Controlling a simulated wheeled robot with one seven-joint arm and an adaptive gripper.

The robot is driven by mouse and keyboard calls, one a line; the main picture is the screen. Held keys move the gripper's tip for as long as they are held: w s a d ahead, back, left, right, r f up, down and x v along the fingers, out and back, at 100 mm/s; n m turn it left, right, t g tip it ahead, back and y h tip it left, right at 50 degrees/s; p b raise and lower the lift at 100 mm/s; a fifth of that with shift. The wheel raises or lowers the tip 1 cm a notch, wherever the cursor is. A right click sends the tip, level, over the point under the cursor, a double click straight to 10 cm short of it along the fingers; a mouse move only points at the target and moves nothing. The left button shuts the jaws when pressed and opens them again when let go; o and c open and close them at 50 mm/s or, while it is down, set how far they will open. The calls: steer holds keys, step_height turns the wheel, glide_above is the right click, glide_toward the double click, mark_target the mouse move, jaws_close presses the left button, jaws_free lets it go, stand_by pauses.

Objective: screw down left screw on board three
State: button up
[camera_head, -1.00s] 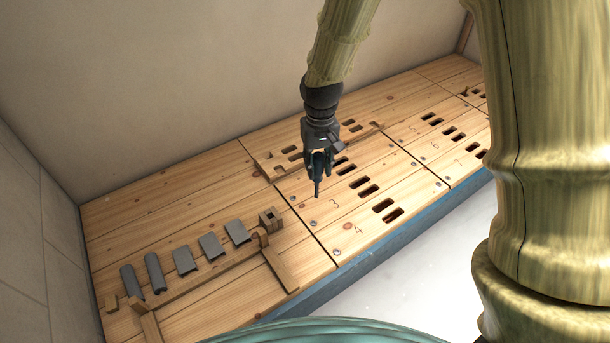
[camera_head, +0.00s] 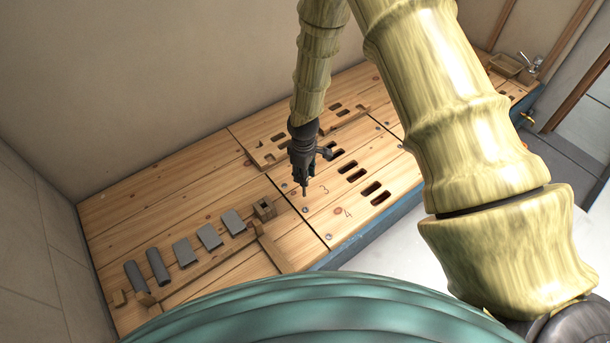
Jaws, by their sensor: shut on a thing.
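The board marked 3 (camera_head: 334,189) is a light wooden plank with dark slots, between its neighbours on the bench. A small grey screw (camera_head: 305,210) sits at its left end, by the seam. My gripper (camera_head: 303,176) is over the left end of the board, pointing down. It is shut on a slim, dark driver-like tool (camera_head: 305,193), whose tip points down and shows just above the left screw in the picture. I cannot tell whether tip and screw touch. The jaws hide most of the tool.
A raised wooden strip (camera_head: 270,153) lies behind the gripper.

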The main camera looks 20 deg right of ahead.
mark_target(305, 195)
steer(key=shift+s+f+n+p, duration=0.15)
steer(key=shift+f+n, duration=0.25)
steer(key=shift+f, duration=0.5)
steer(key=shift+s+f+n+p, duration=0.15)
steer(key=shift+f+n, duration=0.25)
steer(key=shift+f, duration=0.45)
step_height(305, 195, down, 7)
steer(key=b, duration=0.6)
steer(key=shift+w, duration=0.1)
steer(key=m+b, duration=0.3)
steer(key=m, duration=0.2)
steer(key=shift+d, duration=0.1)
steer(key=m+b, duration=0.3)
steer(key=m, duration=0.1)
steer(key=shift+r+m+p, duration=0.3)
steer(key=shift+m, duration=0.4)
steer(key=m+p, duration=0.2)
steer(key=m, duration=0.1)
steer(key=shift+m+p, duration=0.3)
steer(key=shift+m, duration=0.1)
steer(key=m+p, duration=0.3)
steer(key=m, duration=0.2)
steer(key=shift+f+m+p, duration=0.1)
steer(key=shift+m+p, duration=0.3)
steer(key=shift+n+p, duration=0.4)
steer(key=shift+n, duration=0.2)
